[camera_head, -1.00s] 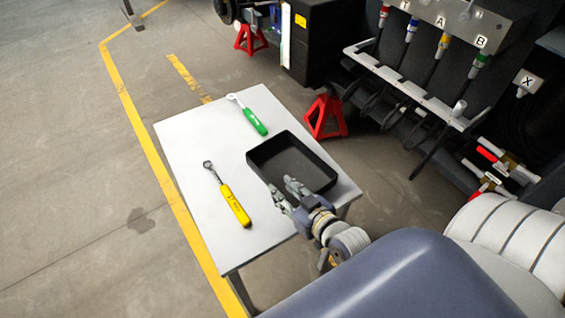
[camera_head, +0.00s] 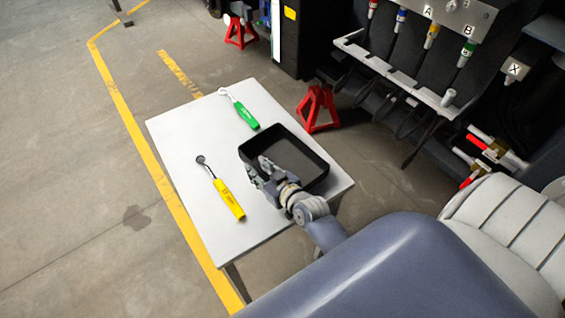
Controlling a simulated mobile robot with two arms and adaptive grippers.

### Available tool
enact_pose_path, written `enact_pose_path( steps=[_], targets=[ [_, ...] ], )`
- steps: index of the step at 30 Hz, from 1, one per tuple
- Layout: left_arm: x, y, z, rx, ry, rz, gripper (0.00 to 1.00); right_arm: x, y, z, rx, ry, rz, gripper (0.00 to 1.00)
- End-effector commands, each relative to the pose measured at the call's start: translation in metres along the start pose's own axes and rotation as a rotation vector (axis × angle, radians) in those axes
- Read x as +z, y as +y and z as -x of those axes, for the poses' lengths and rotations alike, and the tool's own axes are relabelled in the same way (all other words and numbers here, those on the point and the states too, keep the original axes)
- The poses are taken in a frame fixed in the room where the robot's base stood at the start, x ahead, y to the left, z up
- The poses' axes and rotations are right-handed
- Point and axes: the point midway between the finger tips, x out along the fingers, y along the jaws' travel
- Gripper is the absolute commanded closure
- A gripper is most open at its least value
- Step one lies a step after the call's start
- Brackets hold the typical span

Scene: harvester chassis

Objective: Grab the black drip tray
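The black drip tray (camera_head: 312,148) is a shallow rectangular pan lying flat on the right part of a white table (camera_head: 185,150). My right gripper (camera_head: 259,168) is at the tray's near left wall. Its two fingers are apart, one over the inside of the tray and one outside the wall, with the rim between them. I cannot tell whether either finger touches the wall. Part of that wall is hidden by the gripper. My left gripper is not in view.
A green-handled tool (camera_head: 245,115) and a yellow-handled tool (camera_head: 228,198) lie on the table left of the tray. A red stand (camera_head: 318,108) is on the floor behind it. Machine panels with hoses (camera_head: 400,80) fill the upper right. Open floor lies left.

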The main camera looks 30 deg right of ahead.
Motion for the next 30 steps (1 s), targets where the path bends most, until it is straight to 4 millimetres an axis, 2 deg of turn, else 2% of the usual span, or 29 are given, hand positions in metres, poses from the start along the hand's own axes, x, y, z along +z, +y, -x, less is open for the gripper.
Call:
enact_pose_path(
  steps=[5,9,23,30],
  targets=[
    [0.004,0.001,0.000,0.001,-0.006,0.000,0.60,0.000,0.000,0.000,0.000,0.000,0.000,0.70],
    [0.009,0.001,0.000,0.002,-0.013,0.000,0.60,0.000,0.000,0.000,0.000,-0.001,0.000,1.00],
    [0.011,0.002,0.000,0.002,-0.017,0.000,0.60,-0.002,0.000,0.001,0.000,0.001,0.002,1.00],
    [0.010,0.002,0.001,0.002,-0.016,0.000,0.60,-0.018,0.000,0.006,0.000,0.004,0.002,1.00]
  ],
)
